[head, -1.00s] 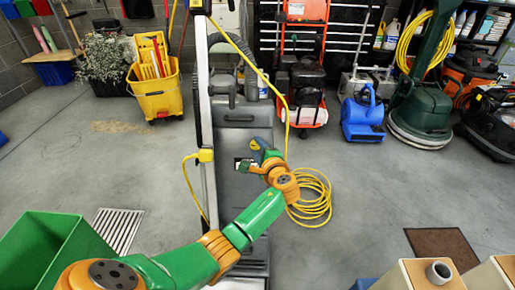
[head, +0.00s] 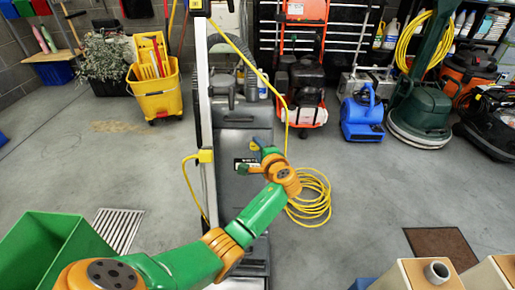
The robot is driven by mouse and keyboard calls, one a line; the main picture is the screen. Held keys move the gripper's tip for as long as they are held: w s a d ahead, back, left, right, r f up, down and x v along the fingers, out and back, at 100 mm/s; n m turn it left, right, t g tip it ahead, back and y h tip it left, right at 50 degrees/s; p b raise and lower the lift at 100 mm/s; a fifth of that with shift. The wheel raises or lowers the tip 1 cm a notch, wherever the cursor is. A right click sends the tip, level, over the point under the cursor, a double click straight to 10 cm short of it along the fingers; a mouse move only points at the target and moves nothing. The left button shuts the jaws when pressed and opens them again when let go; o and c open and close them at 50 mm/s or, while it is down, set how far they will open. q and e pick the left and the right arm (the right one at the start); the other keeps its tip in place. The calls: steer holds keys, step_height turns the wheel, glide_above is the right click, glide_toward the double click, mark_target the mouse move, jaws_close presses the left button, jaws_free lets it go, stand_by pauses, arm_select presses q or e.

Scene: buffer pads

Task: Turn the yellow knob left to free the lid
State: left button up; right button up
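The grey upright machine (head: 232,122) stands in the middle of the head view, with a dark lid-like front. A small yellow patch, which may be the yellow knob (head: 254,148), shows beside my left gripper and is mostly hidden by it. My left gripper (head: 252,157) is in front of the machine, its fingers apart, one pointing up and one to the left. I cannot tell whether a finger touches the knob. My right gripper is not in view.
A yellow cable coil (head: 312,205) lies on the floor right of my wrist. A yellow mop bucket (head: 155,90) stands at the back left. A green bin (head: 50,245) is at the lower left. Beige boxes (head: 410,275) are at the lower right. Open floor lies on both sides.

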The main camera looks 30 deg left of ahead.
arm_select(q)
steer(key=o, duration=0.4)
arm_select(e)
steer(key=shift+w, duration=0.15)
arm_select(q)
steer(key=p+v, duration=0.2)
steer(key=v, duration=0.5)
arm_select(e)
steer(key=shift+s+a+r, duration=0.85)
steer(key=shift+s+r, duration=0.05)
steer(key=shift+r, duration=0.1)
